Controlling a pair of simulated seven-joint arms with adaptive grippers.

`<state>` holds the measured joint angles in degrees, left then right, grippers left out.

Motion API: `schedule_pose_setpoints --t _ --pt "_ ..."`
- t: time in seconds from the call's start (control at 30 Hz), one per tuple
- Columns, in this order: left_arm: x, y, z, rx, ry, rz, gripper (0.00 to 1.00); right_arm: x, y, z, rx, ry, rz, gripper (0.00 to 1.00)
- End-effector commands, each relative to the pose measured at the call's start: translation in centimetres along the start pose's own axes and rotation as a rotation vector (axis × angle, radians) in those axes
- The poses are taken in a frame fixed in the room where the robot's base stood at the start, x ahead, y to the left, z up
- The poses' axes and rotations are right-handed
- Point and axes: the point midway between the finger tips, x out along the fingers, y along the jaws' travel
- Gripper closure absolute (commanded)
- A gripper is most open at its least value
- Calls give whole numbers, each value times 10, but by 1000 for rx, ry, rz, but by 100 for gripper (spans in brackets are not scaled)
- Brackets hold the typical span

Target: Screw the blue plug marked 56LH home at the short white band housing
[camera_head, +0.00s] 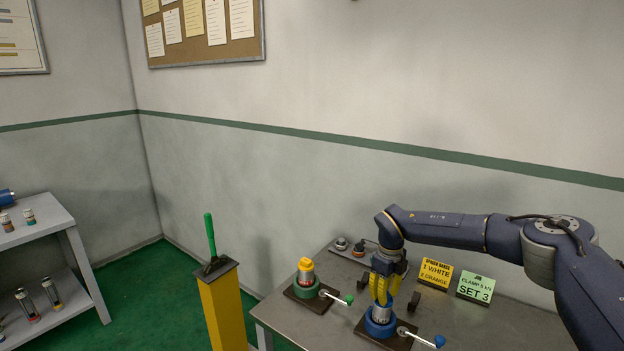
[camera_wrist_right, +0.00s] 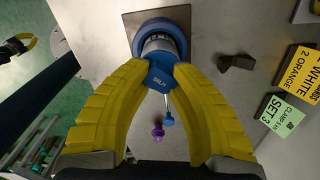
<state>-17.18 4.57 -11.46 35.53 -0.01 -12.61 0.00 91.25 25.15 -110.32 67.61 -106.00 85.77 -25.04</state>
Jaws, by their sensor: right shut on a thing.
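My right gripper (camera_head: 381,290) points down over the right-hand vise and is shut on the blue plug. In the right wrist view its yellow fingers (camera_wrist_right: 163,75) press either side of the plug's blue head (camera_wrist_right: 158,76), which is marked 56LH. The plug is directly over a silvery housing (camera_wrist_right: 160,45), also visible in the head view (camera_head: 381,313). That housing stands upright in a blue ring vise (camera_head: 378,327). The fingers hide its band and I cannot tell how deep the plug sits. A small dark gripper with yellow fingers, apparently my left (camera_wrist_right: 20,46), shows in the wrist view.
A green vise (camera_head: 306,291) to the left holds a housing with a yellow top (camera_head: 305,264). The blue-knobbed handle (camera_head: 438,342) sticks out to the right. A purple knob (camera_wrist_right: 157,131) is nearby. Yellow (camera_head: 436,272) and green (camera_head: 475,288) signs stand behind.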

Motion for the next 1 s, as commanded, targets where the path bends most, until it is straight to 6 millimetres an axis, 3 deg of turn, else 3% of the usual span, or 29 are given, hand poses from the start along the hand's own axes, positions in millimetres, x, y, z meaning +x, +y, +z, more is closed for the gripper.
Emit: schedule_pose_setpoints --t 0.6,1.0 --pt "0 0 0 0 0 0 100 0 0 0 -611 0 0 100" --pt "0 0 0 0 0 0 100 0 0 0 -681 0 0 100"
